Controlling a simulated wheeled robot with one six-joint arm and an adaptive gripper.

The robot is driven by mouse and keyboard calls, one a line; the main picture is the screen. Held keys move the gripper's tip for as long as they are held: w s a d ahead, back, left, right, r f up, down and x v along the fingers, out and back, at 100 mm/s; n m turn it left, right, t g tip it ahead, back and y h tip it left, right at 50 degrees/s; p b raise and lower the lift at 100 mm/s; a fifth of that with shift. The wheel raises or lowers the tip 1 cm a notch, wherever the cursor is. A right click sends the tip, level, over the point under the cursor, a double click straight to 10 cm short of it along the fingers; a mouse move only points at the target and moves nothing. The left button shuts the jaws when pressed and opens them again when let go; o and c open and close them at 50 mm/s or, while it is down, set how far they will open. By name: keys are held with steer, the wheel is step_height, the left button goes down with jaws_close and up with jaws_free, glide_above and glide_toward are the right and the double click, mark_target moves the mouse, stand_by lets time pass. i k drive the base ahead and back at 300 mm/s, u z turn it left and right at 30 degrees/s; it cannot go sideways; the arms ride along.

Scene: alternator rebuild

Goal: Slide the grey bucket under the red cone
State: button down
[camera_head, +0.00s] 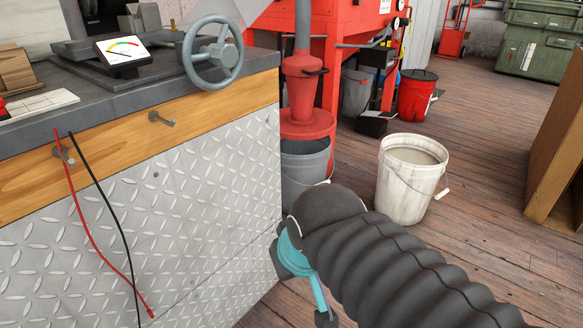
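The red cone (303,95) hangs from a grey pipe, with its wide flange at the bottom. The grey bucket (304,168) stands on the floor directly below the flange in the picture, beside the bench corner. The flange hides part of the bucket's rim, and the bench and my arm hide part of its body. I cannot tell how well it is centred in depth. My gripper (305,285) is at the bottom centre, in front of and below the bucket in the picture. Teal and dark parts show, but its fingertips are not clear. No contact with the bucket is visible.
A white bucket (407,185) with a grey filling stands right of the grey one. The bench (180,200) with diamond-plate front blocks the left; red and black leads hang there. A red bin (416,95) stands behind. A wooden cabinet (560,150) is at right. Floor between is clear.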

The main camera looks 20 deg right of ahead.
mark_target(304, 163)
steer(key=u, duration=0.05)
steer(key=k, duration=1.1)
steer(key=z, duration=0.6)
steer(key=i, duration=0.7)
steer(key=z, duration=0.5)
steer(key=i, duration=0.7)
steer(key=u, duration=0.9)
steer(key=i, duration=0.75)
steer(key=u, duration=0.85)
